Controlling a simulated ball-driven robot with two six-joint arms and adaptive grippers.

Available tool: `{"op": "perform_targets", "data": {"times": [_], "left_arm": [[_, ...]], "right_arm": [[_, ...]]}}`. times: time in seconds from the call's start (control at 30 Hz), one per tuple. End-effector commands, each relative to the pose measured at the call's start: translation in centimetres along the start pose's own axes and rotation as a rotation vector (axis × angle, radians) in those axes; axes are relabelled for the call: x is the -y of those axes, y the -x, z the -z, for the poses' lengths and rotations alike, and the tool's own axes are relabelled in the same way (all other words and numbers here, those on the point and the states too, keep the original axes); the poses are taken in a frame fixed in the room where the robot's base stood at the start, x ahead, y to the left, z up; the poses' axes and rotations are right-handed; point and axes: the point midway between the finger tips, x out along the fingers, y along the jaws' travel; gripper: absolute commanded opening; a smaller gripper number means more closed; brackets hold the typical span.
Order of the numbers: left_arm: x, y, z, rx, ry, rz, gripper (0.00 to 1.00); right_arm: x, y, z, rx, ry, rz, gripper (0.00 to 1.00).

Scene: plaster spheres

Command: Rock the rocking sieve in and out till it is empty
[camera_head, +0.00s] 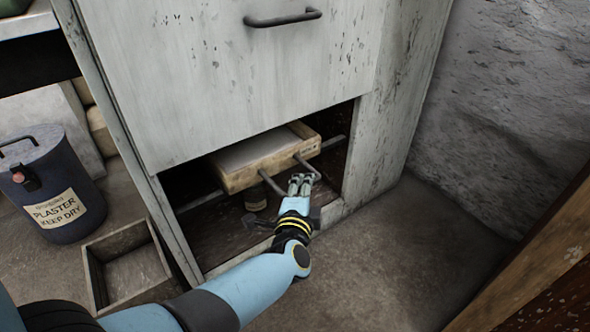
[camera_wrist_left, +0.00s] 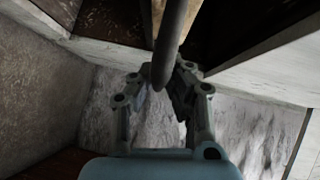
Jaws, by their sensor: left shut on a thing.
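The rocking sieve (camera_head: 240,179) is a shallow wooden-framed tray inside the cabinet's low opening. A pale, flat surface fills its frame; I cannot tell whether that is plaster or bare mesh. Its dark handle sticks out at the front, with two rods. My left gripper (camera_head: 300,184) is shut on this handle, in front of the opening. In the left wrist view the dark handle rod (camera_wrist_left: 172,45) runs down between the fingers of my left gripper (camera_wrist_left: 162,88). My fingers hide part of the handle. My right gripper is not in view.
The grey cabinet (camera_head: 230,75) surrounds the opening; its upper front has a bar handle (camera_head: 283,18). A lidded plaster bin (camera_head: 50,185) and an open wooden box (camera_head: 128,265) stand left. Bare floor (camera_head: 400,250) lies right.

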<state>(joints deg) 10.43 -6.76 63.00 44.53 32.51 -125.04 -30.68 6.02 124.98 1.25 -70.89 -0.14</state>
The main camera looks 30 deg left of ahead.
Motion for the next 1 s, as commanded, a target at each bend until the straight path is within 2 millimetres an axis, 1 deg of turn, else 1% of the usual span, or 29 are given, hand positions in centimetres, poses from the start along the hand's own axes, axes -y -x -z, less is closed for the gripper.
{"op": "perform_targets", "data": {"times": [0.03, 0.3, 0.33, 0.5, 0.53, 1.0], "left_arm": [[-0.43, 0.44, 0.2, -0.001, -0.001, -0.01, 0.0], [-0.75, 0.61, 0.27, -0.002, 0.0, -0.014, 0.0], [-0.77, 0.63, 0.27, -0.002, 0.0, -0.015, 0.13], [-0.64, 0.53, 0.27, -0.002, 0.0, -0.012, 0.35], [-0.59, 0.49, 0.26, -0.001, 0.0, -0.011, 0.36], [-0.23, 0.24, 0.19, 0.0, 0.001, -0.003, 0.36]], "right_arm": [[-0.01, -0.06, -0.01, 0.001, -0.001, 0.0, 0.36], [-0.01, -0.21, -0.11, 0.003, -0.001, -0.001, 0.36], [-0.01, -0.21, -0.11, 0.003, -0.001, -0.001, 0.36], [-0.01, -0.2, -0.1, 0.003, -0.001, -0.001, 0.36], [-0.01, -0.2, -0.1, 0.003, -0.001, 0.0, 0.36], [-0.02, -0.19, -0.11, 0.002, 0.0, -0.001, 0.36]]}}
